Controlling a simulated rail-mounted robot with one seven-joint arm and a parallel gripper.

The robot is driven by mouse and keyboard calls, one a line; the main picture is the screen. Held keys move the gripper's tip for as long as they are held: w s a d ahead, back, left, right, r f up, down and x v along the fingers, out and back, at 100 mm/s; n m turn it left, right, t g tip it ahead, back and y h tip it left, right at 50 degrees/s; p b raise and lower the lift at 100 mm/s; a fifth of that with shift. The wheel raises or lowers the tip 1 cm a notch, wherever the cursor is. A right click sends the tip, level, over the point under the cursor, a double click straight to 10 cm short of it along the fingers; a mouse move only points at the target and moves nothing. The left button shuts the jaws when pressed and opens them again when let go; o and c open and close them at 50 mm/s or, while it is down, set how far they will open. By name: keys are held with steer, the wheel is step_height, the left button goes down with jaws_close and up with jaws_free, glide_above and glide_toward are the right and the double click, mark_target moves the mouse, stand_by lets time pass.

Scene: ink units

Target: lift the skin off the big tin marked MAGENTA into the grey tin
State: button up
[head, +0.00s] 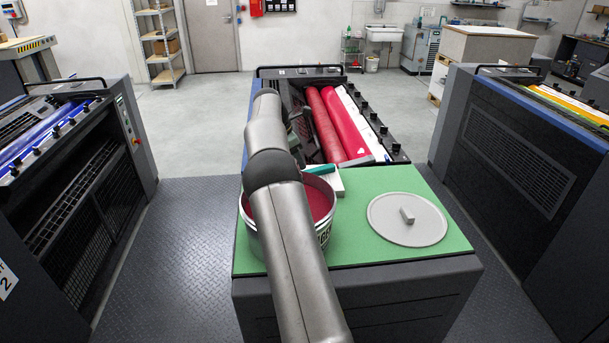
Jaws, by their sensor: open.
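I see no grey tin. My arm reaches away over the press, and I cannot see my gripper at its far end.
A round grey lid with a small block-like handle (407,215) lies right of the tin on the green mat (370,183). Red rollers (345,125) lie beyond. Other presses stand left and right.

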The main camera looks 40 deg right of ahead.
mark_target(307, 171)
steer(key=p+x, duration=0.1)
steer(key=x, duration=0.1)
steer(key=d+p+x, duration=0.1)
steer(key=x, duration=0.2)
steer(key=shift+d, duration=0.15)
steer(key=shift+d+f, duration=0.1)
steer(key=shift+f, duration=0.25)
jaws_close()
